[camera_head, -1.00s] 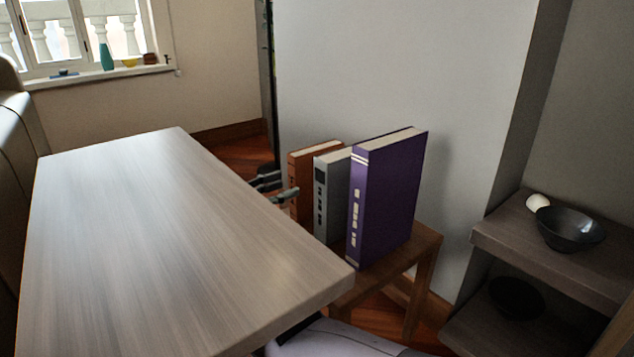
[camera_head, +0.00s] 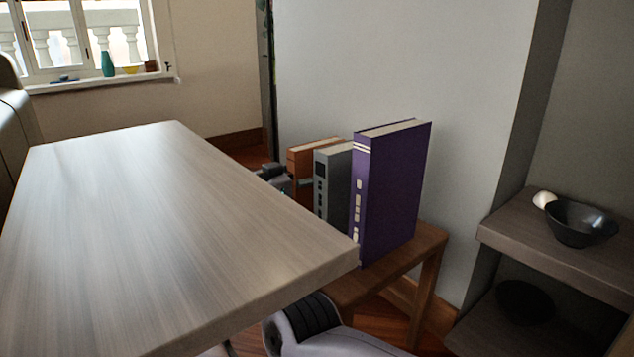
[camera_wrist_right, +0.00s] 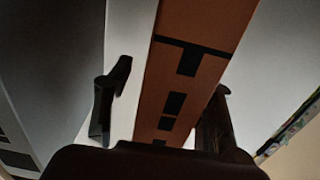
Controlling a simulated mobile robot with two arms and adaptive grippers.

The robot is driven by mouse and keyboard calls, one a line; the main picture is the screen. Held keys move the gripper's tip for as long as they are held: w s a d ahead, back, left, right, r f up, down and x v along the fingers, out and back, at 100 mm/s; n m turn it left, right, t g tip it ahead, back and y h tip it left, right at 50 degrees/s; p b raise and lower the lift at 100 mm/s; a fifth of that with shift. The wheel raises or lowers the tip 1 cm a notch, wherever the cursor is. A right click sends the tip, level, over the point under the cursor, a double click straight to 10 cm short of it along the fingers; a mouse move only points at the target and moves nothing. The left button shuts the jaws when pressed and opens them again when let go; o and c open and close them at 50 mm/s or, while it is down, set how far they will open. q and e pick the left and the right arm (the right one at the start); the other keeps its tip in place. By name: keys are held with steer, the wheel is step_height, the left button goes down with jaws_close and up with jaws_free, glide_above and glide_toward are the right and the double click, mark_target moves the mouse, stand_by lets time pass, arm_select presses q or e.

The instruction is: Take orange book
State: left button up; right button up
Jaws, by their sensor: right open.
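The orange book (camera_head: 312,152) stands upright on a small wooden stand (camera_head: 395,268), leftmost of three books, its lower part hidden by the grey book and my gripper. In the wrist view its orange spine (camera_wrist_right: 190,62) with black marks runs between the two fingers of my right gripper (camera_wrist_right: 172,78). The fingers are open, one on each side of the spine; I cannot tell whether either touches it. In the head view the right gripper (camera_head: 284,180) is at the book's left, partly hidden behind the table edge. My left gripper is not in view.
A grey book (camera_head: 332,180) and a taller purple book (camera_head: 392,190) stand just right of the orange one. A wooden table (camera_head: 170,230) fills the left foreground, close to the stand. A shelf with a dark bowl (camera_head: 578,224) is at the right.

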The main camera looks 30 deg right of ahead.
steer(key=shift+c, duration=0.5)
jaws_close()
steer(key=shift+r, duration=0.1)
stand_by(0.4)
